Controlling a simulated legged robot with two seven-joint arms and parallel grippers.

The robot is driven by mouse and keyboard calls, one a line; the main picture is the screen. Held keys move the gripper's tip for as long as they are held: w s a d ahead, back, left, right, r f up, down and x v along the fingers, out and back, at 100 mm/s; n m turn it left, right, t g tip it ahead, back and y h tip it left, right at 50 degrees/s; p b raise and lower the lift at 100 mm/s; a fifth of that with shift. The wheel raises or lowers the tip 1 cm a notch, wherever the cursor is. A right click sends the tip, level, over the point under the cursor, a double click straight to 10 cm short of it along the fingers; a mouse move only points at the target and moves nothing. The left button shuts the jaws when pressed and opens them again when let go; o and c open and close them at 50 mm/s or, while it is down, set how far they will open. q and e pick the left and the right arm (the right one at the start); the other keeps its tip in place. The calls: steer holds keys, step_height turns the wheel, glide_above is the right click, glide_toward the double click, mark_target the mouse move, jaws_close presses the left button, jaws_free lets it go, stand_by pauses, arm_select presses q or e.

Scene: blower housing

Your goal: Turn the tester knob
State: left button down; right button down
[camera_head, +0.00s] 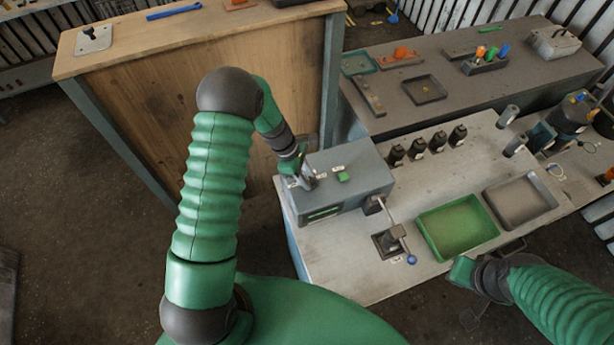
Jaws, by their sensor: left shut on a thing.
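The tester is a grey-blue box (366,172) on the light workbench, with a green button and small labels on top and a green strip on its front. My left gripper (303,181) reaches down to the left part of the tester's top and is shut on the tester knob, which is mostly hidden by the fingers. My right gripper (468,284) is low at the right, by the bench's front edge and apart from the tester. Its fingers are too unclear to tell whether they are open.
A lever with a blue ball (411,259) stands in front of the tester. A green tray (459,230) and a grey tray (521,199) lie to the right. Several dark bottles (437,142) stand behind. A wooden-sided bench (150,110) is at the left.

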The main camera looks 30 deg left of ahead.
arm_select(q)
steer(key=shift+w+m, duration=0.1)
steer(key=shift+m, duration=0.2)
steer(key=shift+w+f+m+g+b, duration=0.1)
steer(key=shift+m+g+b, duration=0.55)
steer(key=shift+m, duration=0.55)
steer(key=shift+w+m+g+b, duration=0.1)
steer(key=shift+m+g+b, duration=0.5)
steer(key=shift+m, duration=1.1)
steer(key=c, duration=1.1)
jaws_free()
steer(key=shift+a, duration=0.1)
